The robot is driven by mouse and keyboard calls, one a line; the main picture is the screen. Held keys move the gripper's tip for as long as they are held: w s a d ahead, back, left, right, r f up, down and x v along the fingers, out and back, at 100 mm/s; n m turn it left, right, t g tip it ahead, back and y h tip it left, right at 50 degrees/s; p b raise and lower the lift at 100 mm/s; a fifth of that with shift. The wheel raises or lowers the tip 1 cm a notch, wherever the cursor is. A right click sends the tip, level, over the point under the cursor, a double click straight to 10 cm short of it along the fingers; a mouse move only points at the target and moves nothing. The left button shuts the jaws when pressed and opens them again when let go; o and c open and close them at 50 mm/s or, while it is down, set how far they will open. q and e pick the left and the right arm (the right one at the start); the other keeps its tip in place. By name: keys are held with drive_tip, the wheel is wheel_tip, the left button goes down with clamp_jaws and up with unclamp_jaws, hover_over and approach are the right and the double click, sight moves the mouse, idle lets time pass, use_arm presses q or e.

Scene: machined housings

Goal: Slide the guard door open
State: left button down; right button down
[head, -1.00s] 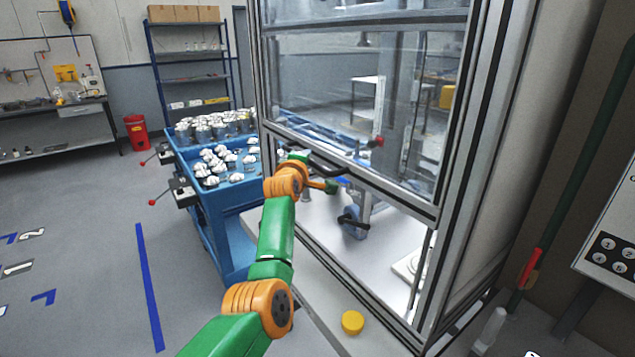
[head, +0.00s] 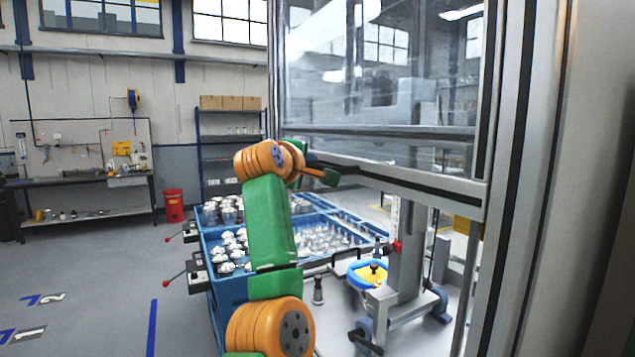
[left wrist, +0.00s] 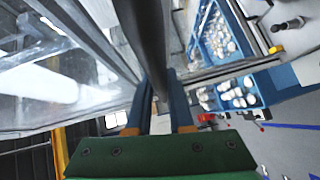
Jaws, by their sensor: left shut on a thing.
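The guard door (head: 380,90) is a clear pane in a grey metal frame on the machine enclosure. Its bottom rail (head: 425,188) stands high, with a tall open gap below it. My left gripper (head: 322,176) is at the left part of this rail. In the left wrist view, its two blue fingers (left wrist: 152,88) are shut on the dark round bar of the door handle (left wrist: 147,35). The pane shows to the left of the bar there. Part of the handle is hidden by my gripper in the head view. My right gripper is not in view.
Inside the enclosure is a grey fixture (head: 405,255) with a blue and yellow part (head: 370,273). A blue cart (head: 225,290) with metal parts stands left of the enclosure, close behind my arm. Open floor (head: 90,270) lies further left.

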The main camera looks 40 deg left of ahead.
use_arm(q)
drive_tip(key=shift+r, duration=0.15)
drive_tip(key=c, duration=0.8)
unclamp_jaws()
drive_tip(key=shift+s+d, duration=0.1)
drive_tip(key=b+v, duration=0.4)
drive_tip(key=v, duration=0.3)
drive_tip(key=shift+b, duration=0.4)
